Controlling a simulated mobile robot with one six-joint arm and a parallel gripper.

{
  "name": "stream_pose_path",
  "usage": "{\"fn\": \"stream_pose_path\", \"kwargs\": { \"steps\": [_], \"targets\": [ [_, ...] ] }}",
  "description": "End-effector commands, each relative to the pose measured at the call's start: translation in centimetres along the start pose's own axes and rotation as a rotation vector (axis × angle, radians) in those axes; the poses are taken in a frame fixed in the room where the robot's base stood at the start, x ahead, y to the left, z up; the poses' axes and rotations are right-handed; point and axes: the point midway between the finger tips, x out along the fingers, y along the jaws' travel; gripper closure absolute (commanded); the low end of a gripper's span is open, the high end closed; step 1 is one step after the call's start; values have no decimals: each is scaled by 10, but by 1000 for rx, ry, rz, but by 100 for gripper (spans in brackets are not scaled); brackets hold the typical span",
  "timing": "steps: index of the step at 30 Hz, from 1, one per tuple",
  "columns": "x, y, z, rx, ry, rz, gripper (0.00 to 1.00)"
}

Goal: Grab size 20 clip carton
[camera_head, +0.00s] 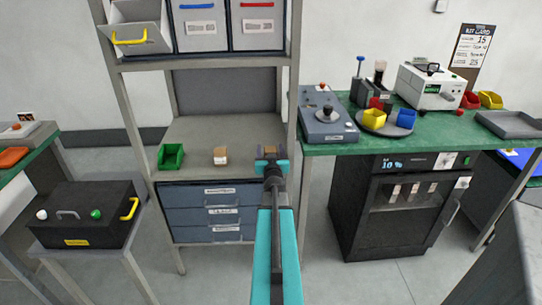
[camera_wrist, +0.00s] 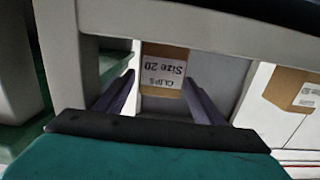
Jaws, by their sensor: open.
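The size 20 clip carton (camera_wrist: 163,55) is a small brown box with a white label reading "CLIPS Size 20", upside down in the wrist view. In the head view its top (camera_head: 270,149) shows on the rack's shelf, mostly hidden behind my gripper (camera_head: 272,163). In the wrist view my gripper (camera_wrist: 160,82) is open, with a finger on each side of the carton's near end. I cannot tell whether either finger touches it.
Another brown carton (camera_head: 220,156) and a green bin (camera_head: 171,157) stand left on the same shelf. The rack's right post (camera_head: 294,75) rises close beside my gripper. Drawers (camera_head: 215,215) are below the shelf. A green-topped bench (camera_head: 345,140) stands to the right.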

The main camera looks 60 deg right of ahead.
Motion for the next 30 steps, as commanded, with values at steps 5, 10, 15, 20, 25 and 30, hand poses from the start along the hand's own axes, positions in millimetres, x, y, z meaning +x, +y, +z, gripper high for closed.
{"fn": "stream_pose_path", "kwargs": {
  "steps": [5,10,15,20,25,30],
  "targets": [
    [0,0,0,0,0,0,54],
    [0,0,0,0,0,0,83],
    [0,0,0,0,0,0,84],
    [0,0,-2,0,1,0,84],
    [-1,0,-10,-1,1,0,84],
    [-2,0,-31,-1,3,0,84]
  ]
}}
